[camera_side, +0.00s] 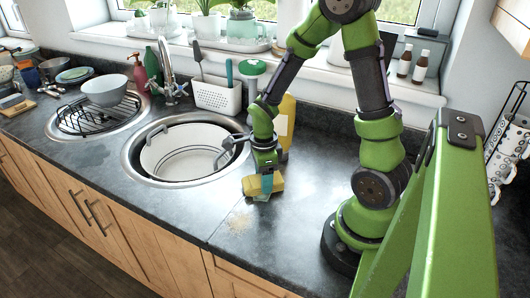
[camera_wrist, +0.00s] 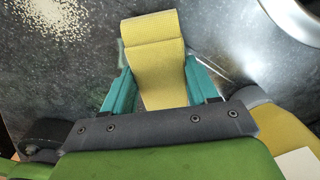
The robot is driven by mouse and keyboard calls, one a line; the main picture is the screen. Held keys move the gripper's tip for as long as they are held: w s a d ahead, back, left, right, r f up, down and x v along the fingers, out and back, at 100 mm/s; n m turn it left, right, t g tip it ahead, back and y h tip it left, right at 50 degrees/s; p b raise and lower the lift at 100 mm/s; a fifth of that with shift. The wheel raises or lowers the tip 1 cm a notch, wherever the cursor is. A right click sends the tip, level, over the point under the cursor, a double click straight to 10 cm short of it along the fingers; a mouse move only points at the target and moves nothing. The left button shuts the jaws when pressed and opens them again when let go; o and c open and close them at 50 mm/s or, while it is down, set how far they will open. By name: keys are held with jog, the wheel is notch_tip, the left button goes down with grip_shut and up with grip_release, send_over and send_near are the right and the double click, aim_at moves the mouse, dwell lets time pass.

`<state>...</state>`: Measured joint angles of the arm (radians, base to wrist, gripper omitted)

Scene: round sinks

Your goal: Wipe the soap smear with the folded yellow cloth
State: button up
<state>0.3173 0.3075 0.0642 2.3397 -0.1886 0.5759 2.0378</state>
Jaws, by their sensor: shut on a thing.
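My gripper (camera_side: 266,184) points down at the counter just right of the round sink with the bowl. Its teal fingers are shut on the folded yellow cloth (camera_side: 251,186). In the wrist view, my gripper (camera_wrist: 160,88) grips the cloth (camera_wrist: 152,55) from both sides, and the folded end reaches out past the fingertips. The cloth is at or just above the counter; contact is unclear. A pale speckled patch (camera_side: 238,221) lies on the counter in front of the cloth, and it shows at the wrist view's top left (camera_wrist: 50,16). I cannot tell whether this is the soap smear; the cloth hides the counter beneath it.
A large white bowl (camera_side: 182,152) sits in the near sink (camera_side: 127,157). A yellow bottle (camera_side: 286,122) stands close behind my gripper. A white caddy (camera_side: 217,97) and a tap (camera_side: 166,70) are at the back. The counter in front is clear to its edge.

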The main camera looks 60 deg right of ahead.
jog(key=shift+d+f, duration=0.15)
jog(key=shift+d, duration=2.45)
jog(key=shift+a, duration=5.5)
jog(key=shift+d, duration=5.4)
notch_tip(320, 180, up, 8)
